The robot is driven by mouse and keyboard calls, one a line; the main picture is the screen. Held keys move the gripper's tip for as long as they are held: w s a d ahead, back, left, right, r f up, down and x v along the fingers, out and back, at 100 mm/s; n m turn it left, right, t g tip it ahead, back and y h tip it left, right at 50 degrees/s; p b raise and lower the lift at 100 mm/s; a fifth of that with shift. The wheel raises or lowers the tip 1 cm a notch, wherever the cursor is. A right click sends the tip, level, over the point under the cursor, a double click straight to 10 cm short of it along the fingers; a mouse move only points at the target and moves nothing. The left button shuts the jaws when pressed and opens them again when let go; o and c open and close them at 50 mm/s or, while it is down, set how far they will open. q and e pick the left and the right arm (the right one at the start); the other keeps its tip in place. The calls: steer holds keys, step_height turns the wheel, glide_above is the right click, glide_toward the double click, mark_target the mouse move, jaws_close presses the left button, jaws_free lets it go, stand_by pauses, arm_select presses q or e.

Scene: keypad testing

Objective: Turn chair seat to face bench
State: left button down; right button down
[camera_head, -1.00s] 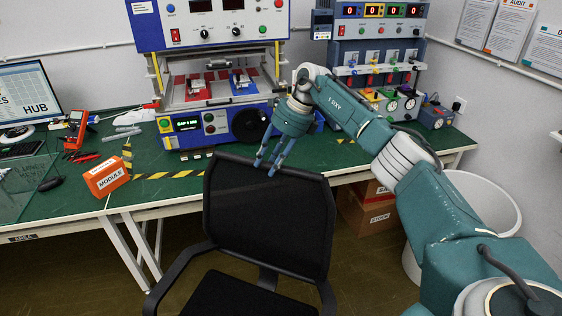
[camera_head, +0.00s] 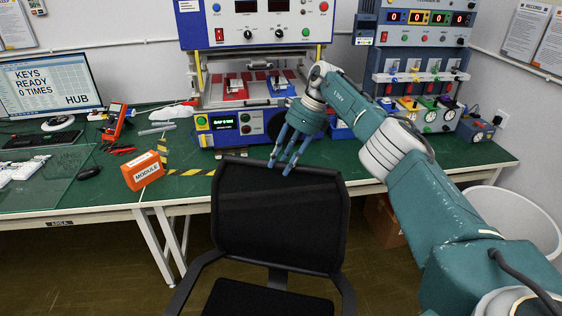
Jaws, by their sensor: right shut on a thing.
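The black office chair (camera_head: 280,222) stands in front of the bench (camera_head: 388,172), its mesh backrest upright between the bench and me. Its seat (camera_head: 262,300) shows at the bottom edge, on my side of the backrest, so the seat faces away from the bench. My right gripper (camera_head: 280,170) reaches in from the right and is shut on the top edge of the backrest, with its blue fingers over the rim. The chair's base is out of view. My left gripper is not in view.
On the bench are an orange module box (camera_head: 143,171), a red multimeter (camera_head: 115,121), a monitor (camera_head: 48,88) and a blue test press (camera_head: 232,124). A white bin (camera_head: 515,215) stands at the right. A cardboard box (camera_head: 384,222) sits under the bench.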

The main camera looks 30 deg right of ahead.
steer(key=c, duration=1.3)
jaws_free()
steer(key=shift+s+d, duration=0.15)
steer(key=shift+d, duration=0.05)
steer(key=shift+o, duration=0.2)
steer(key=shift+d+r, duration=0.1)
steer(key=shift+r, duration=0.2)
steer(key=v, duration=0.7)
steer(key=shift+s+f, duration=0.1)
